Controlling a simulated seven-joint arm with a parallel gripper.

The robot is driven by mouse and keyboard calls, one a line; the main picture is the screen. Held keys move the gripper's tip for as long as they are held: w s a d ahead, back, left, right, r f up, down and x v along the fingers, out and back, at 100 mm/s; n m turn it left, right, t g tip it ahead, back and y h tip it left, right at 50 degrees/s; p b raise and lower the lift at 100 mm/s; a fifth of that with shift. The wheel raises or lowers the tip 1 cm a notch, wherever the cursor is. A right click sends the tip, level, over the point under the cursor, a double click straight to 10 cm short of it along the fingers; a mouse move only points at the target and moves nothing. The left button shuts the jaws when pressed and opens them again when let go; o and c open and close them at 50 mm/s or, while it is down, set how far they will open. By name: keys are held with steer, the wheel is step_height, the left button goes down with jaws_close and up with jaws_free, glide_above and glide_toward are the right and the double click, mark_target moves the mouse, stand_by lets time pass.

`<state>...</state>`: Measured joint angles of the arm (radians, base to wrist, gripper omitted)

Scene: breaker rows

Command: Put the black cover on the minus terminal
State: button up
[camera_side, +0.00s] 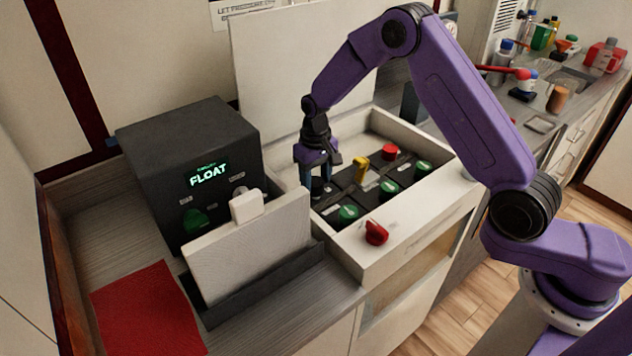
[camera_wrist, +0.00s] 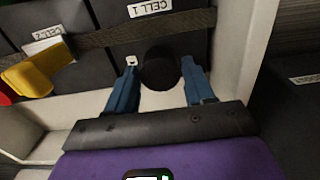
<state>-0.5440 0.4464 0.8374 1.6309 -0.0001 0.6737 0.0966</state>
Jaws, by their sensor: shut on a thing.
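My gripper (camera_side: 316,190) is low over the far left corner of the battery box, at the left cell. In the wrist view its two blue fingers stand either side of a round black cover (camera_wrist: 160,68), shut on it. The cover is at the edge of the cell labelled CELL 1 (camera_wrist: 173,45), next to a small white mark. The minus terminal is not visible; I cannot tell whether the cover is seated on it or held just above. In the side view the fingers mostly hide the cover.
Several green caps (camera_side: 348,213), a red cap (camera_side: 389,152) and a yellow piece (camera_side: 361,168) are on the cells. Another red cap (camera_side: 376,232) is at the box's (camera_side: 410,235) front rim. A dark FLOAT unit (camera_side: 190,160) and a white panel (camera_side: 250,250) stand left.

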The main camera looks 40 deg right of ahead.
mark_target(316, 182)
steer(key=shift+f, duration=0.75)
steer(key=shift+f, duration=0.1)
steer(key=o, duration=1)
step_height(316, 182, up, 12)
steer(key=shift+r, duration=0.1)
steer(key=shift+a, duration=0.1)
